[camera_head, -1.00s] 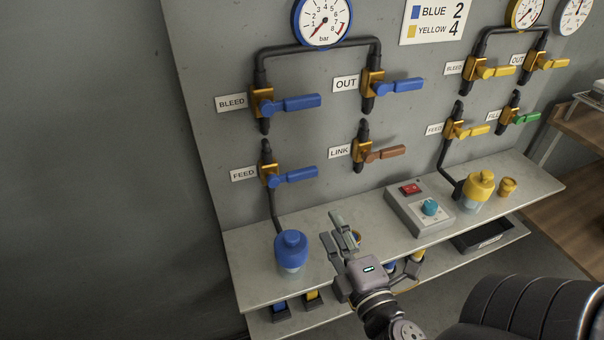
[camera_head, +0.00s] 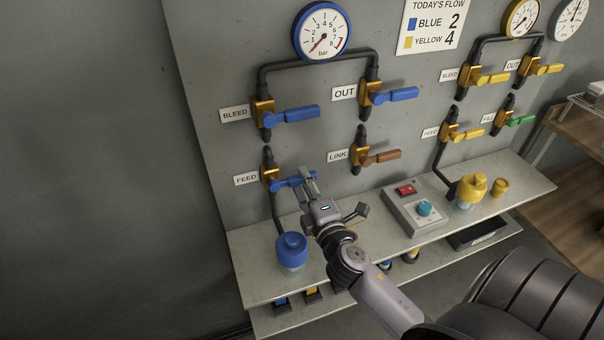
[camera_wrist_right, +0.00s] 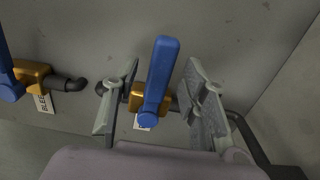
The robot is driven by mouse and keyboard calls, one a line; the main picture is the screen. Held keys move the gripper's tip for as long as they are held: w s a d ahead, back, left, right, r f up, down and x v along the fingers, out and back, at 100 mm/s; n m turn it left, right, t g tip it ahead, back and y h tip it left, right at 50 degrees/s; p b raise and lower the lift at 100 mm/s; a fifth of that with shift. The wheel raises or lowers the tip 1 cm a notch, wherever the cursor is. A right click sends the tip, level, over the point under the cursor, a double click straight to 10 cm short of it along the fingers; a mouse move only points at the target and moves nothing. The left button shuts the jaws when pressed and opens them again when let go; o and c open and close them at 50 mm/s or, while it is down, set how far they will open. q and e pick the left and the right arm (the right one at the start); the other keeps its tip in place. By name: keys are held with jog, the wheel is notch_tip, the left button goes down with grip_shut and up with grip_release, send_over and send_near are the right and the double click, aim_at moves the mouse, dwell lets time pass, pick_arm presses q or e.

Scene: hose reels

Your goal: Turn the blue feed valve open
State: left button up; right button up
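The blue feed valve (camera_head: 281,184) is on the wall panel beside the FEED label (camera_head: 246,180). Its brass body sits on a dark upright pipe, and its lever points right, across the pipe. My right gripper (camera_head: 308,181) is at the lever's free end. In the right wrist view the blue lever (camera_wrist_right: 160,75) stands between the two fingers of my right gripper (camera_wrist_right: 160,100). There is a gap on each side, so the gripper is open around the lever. In the head view the fingers hide the lever's tip. My left gripper is not in view.
The blue bleed valve (camera_head: 288,115) is above, and the brown-handled link valve (camera_head: 380,157) is to the right. Below, the shelf (camera_head: 335,262) carries a blue-capped bottle (camera_head: 291,250) and a grey control box (camera_head: 416,209). The blue gauge (camera_head: 322,32) reads near its low end.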

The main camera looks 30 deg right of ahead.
jog(key=shift+x, duration=1.15)
jog(key=shift+c, duration=0.4)
grip_shut()
